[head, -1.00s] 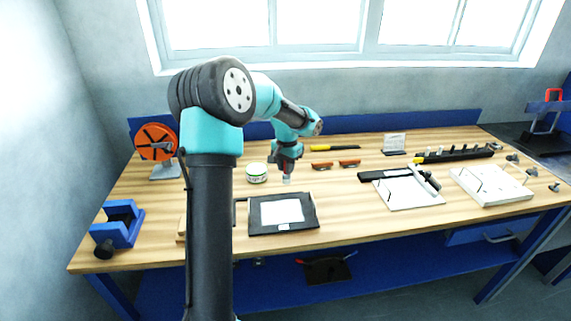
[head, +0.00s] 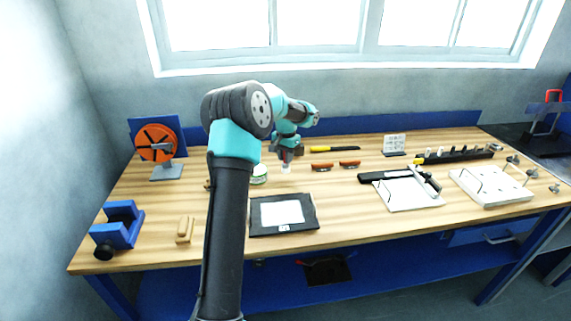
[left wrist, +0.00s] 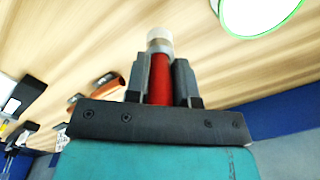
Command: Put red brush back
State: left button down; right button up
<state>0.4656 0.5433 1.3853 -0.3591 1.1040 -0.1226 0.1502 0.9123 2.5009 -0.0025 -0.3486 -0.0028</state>
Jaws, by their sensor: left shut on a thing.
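The red brush (left wrist: 160,76) is held between the two dark fingers of my left gripper (left wrist: 163,78) in the left wrist view. Its pale tip (left wrist: 159,40) sticks out past the fingertips. In the head view my left gripper (head: 287,157) is over the back middle of the bench, and the brush's pale end (head: 286,169) points down. I cannot tell whether that end touches the wood. My right gripper is not in view.
A black framed panel (head: 257,228) lies in front. A dark rack (head: 455,156) with upright pieces stands at back right. Wood right of the panel is clear.

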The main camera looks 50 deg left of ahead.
pick_arm(q)
jog(key=shift+f, duration=1.5)
jog(key=shift+f, duration=0.2)
jog(key=c, duration=1)
grip_release()
jog(key=shift+o, duration=0.2)
jog(key=shift+r, duration=0.15)
notch_tip(320, 180, up, 12)
jog(key=shift+w+r, duration=0.1)
